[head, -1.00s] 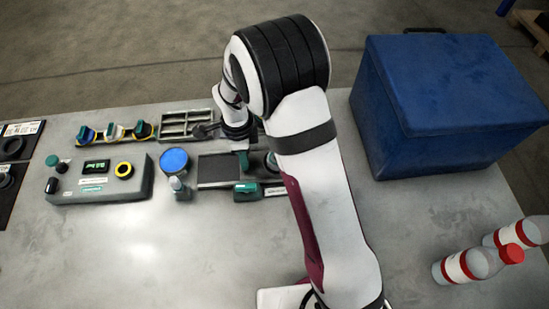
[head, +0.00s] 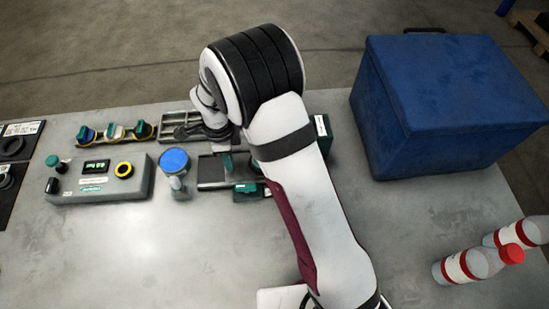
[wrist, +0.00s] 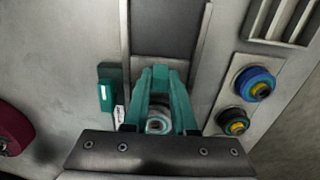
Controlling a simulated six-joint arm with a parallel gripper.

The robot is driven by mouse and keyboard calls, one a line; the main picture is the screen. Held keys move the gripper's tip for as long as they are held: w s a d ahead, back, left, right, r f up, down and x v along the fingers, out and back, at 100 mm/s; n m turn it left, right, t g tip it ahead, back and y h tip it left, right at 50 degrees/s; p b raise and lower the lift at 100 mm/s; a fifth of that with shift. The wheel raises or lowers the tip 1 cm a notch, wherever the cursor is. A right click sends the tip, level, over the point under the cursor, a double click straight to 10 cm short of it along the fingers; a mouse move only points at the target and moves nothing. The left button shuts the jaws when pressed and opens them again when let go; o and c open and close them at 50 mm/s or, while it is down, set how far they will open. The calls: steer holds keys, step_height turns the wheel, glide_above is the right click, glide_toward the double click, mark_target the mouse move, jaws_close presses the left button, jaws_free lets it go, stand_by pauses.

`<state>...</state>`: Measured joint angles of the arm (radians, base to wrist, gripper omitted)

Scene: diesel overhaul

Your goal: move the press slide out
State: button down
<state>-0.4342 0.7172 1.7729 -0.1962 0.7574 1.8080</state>
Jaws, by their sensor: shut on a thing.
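My gripper (wrist: 159,78) shows teal fingers in the wrist view, shut around a pale round knob (wrist: 157,126), which appears to be the handle of the press slide. The fingers hide part of the knob. In the head view my gripper (head: 228,163) is low over the press bed (head: 210,172), at the right of its dark plate. My arm hides most of the slide there. In the wrist view the grey bed runs between two rails (wrist: 203,45) ahead of the fingers.
A teal block (wrist: 107,96) stands beside the bed. A blue-topped part (head: 174,161) and a control box (head: 100,181) stand left of the bed. A blue crate (head: 450,105) is at right.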

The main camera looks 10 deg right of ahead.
steer(key=shift+a, duration=1.65)
steer(key=shift+a, duration=1.75)
steer(key=c, duration=0.8)
jaws_free()
steer(key=shift+o, duration=0.2)
steer(key=shift+r, duration=0.1)
steer(key=shift+r, duration=2.65)
